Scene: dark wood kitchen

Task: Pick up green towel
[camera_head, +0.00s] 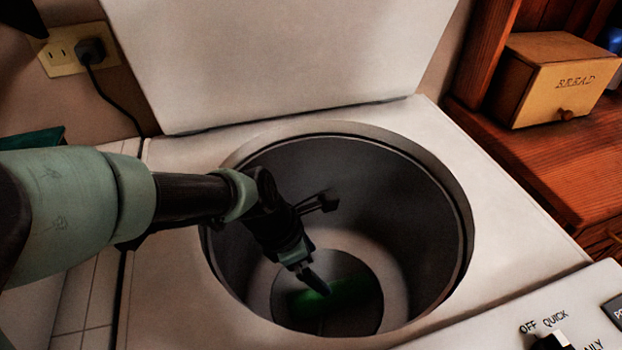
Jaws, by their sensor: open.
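A green towel (350,298) lies at the bottom of the round drum of a top-loading washing machine (520,220). My gripper (318,284) reaches down into the drum from the left.
The drum wall (420,220) surrounds my gripper. The raised white lid (280,60) stands behind the opening. A control panel (560,320) is at the front right. A bread box (560,80) sits on a wooden counter (540,160) at right. An outlet with a plugged cord (92,50) is at upper left.

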